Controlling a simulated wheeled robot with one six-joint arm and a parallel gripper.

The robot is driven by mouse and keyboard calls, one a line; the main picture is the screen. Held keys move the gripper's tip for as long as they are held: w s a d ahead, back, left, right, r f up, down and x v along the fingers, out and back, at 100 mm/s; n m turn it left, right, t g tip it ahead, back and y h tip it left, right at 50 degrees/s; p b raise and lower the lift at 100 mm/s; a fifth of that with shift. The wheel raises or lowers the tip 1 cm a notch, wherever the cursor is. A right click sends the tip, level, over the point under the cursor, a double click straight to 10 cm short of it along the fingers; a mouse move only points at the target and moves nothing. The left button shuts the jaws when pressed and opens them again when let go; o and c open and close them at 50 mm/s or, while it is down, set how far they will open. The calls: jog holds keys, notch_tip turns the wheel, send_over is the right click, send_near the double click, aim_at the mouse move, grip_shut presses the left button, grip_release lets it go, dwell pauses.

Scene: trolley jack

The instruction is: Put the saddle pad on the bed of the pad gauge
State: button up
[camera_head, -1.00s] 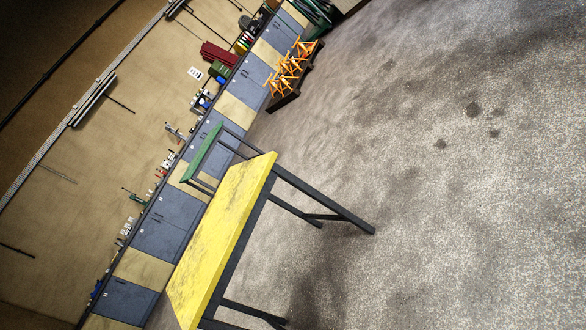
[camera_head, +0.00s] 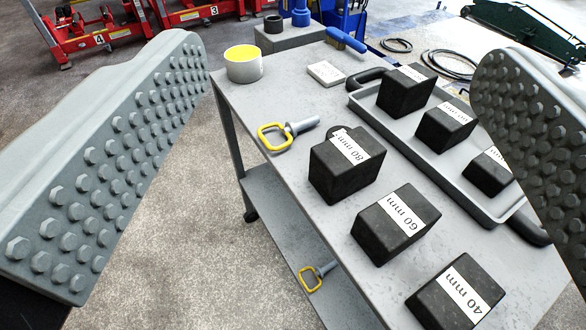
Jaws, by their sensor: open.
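My gripper (camera_head: 338,62) is open and empty, its two studded grey fingers wide apart at the left and right of the view. Between and beyond them is a grey trolley top (camera_head: 290,180). Three black blocks stand on it in a row, labelled 80 mm (camera_head: 346,168), 60 mm (camera_head: 396,226) and 40 mm (camera_head: 457,295). A dark round thing (camera_head: 338,131) is partly hidden behind the 80 mm block. I cannot tell which thing is the saddle pad. I cannot make out the pad gauge.
A grey tray (camera_head: 463,185) with dark handles holds three black blocks. A yellow-topped cup (camera_head: 243,64), a white box (camera_head: 325,73) and a yellow-handled pin (camera_head: 285,131) stand on the trolley. Another pin (camera_head: 314,276) lies on its lower shelf. Red jacks (camera_head: 99,30) stand behind.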

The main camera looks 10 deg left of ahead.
jog(key=w+d+f+n+g, duration=0.15)
jog(key=w+f+g, duration=0.3)
jog(key=w, duration=0.45)
jog(key=w+d+f+g, duration=0.3)
jog(key=w+f+g, duration=0.15)
jog(key=w, duration=0.35)
jog(key=w+d+f+n+g, duration=0.1)
jog(key=w+d+f+g, duration=0.15)
jog(key=w+g, duration=0.45)
jog(key=shift+t+y, duration=0.4)
jog(key=shift+t, duration=0.4)
jog(key=x, duration=0.8)
jog(key=w+x, duration=0.1)
jog(key=x, duration=0.3)
jog(key=shift+w+a, duration=0.2)
jog(key=shift+a, duration=0.1)
jog(key=shift+w+x, duration=0.1)
jog(key=shift+x, duration=1.3)
jog(key=shift+w+x, duration=0.15)
jog(key=shift+x, duration=1.25)
jog(key=shift+r, duration=0.1)
jog(key=shift+c, duration=0.2)
jog(key=c, duration=1.1)
